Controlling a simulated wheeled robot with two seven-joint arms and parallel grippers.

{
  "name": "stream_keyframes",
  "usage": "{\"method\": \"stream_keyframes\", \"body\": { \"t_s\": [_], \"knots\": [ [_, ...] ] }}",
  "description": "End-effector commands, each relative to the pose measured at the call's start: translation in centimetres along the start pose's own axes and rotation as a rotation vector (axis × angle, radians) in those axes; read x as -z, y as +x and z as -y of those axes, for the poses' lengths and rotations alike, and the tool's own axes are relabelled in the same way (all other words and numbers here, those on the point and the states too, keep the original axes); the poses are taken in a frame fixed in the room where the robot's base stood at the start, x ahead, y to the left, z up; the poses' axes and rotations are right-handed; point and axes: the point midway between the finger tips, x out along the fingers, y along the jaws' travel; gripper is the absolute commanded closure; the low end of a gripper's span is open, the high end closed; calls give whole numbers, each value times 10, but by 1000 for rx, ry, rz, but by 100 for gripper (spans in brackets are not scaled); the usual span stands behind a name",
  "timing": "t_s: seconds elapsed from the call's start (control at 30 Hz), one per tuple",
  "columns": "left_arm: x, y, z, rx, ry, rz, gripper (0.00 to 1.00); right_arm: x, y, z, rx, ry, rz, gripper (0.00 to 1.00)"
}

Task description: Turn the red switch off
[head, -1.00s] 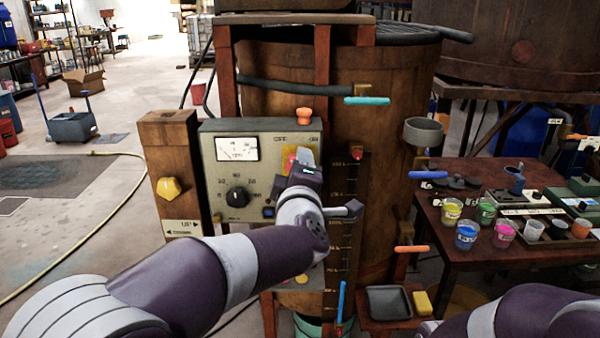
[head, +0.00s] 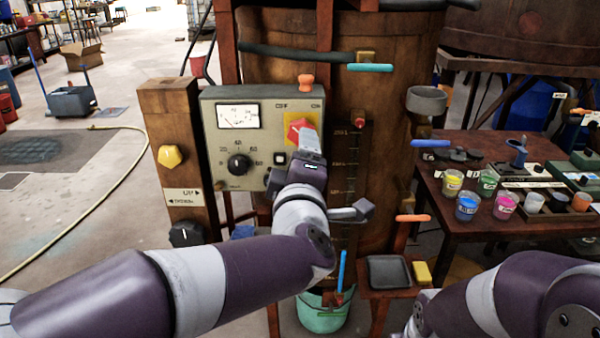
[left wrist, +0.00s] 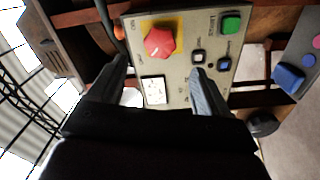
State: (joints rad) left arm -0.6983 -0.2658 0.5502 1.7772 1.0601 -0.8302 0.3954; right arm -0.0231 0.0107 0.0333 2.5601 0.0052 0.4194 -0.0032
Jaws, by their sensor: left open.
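The red switch (head: 296,128) is a knob on a yellow plate at the right of the grey control panel (head: 262,120). Small lettering sits above it at left and right. In the head view, my left gripper (head: 306,146) is in front of the panel and partly covers the knob. In the left wrist view, the red switch (left wrist: 160,42) shows whole, just beyond and between the spread fingertips of my left gripper (left wrist: 160,66). The jaws are open and empty; I see no contact with the knob. My right arm shows at lower right, its gripper out of view.
An orange knob (head: 306,82) stands on top of the panel. A black dial (head: 238,164) and a meter (head: 239,115) are left of the switch. A green button (left wrist: 231,24) is close by. A wooden post with a yellow knob (head: 171,156) stands left; a paint table is right.

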Motion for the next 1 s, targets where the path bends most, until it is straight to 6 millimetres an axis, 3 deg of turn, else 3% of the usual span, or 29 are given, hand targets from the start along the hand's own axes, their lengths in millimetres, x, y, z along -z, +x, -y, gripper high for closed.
{"method": "stream_keyframes", "body": {
  "t_s": [0.1,0.2,0.57,0.67,0.73,0.77,0.8,0.83,0.9,1.0],
  "knots": [
    [-1,-26,0,0,1,4,22,0,1,0,0,0,0,57],
    [-1,-38,0,0,1,2,22,0,1,0,0,0,0,57],
    [0,-44,0,1,3,0,22,0,1,0,0,0,0,57],
    [-19,-45,4,12,66,93,22,0,1,0,0,0,0,57],
    [-56,-56,18,12,219,288,22,0,1,0,0,0,0,57],
    [-75,-65,31,16,318,399,22,0,1,0,0,0,0,57],
    [-93,-76,62,45,485,556,22,0,1,0,0,0,0,57],
    [-99,-85,91,84,612,667,22,0,1,0,0,0,0,57],
    [-88,-105,158,202,845,872,22,0,1,0,0,0,0,57],
    [-52,-133,228,379,1042,1077,22,0,1,0,0,0,0,57]
  ]
}}
